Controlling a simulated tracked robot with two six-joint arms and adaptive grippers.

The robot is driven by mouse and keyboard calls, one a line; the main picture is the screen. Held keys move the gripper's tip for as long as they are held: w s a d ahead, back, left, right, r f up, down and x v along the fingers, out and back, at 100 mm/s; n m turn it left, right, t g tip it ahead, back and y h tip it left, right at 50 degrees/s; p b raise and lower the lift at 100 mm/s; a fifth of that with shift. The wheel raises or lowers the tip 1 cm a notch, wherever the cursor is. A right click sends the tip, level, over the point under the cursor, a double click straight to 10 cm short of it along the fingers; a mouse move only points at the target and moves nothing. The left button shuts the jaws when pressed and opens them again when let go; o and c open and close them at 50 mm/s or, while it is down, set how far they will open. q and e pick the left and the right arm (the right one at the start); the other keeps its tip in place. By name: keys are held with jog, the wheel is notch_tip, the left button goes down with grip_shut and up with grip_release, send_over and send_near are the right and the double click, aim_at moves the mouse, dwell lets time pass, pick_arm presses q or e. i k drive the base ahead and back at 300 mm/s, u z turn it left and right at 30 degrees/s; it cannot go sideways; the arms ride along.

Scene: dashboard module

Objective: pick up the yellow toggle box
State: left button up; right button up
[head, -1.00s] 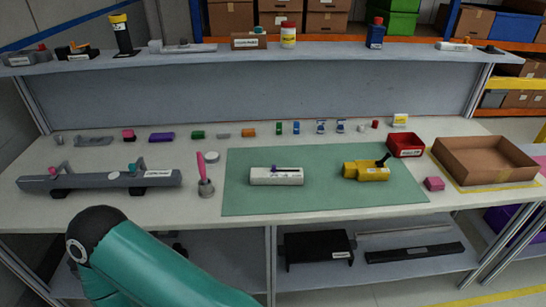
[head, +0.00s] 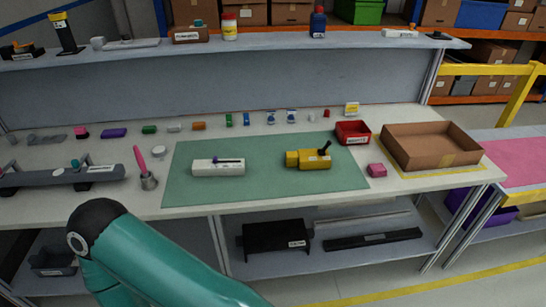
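The yellow toggle box (head: 308,159) lies on the right half of the green mat (head: 260,188) on the workbench. A dark toggle lever sticks up from its right part and leans right. A white box (head: 218,167) with a small purple lever lies on the mat to its left. A teal arm link of mine crosses the bottom left, in front of the bench. Neither of my grippers is in view.
A red bin (head: 353,132) stands behind and right of the toggle box. A pink block (head: 377,170) and an open cardboard box (head: 430,146) are further right. Several small parts line the back.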

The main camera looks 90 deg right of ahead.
aim_at(312, 159)
jog(key=k, duration=1.75)
jog(key=u, duration=1.65)
jog(key=i, duration=0.1)
jog(key=z, duration=3.3)
jog(key=i, duration=0.85)
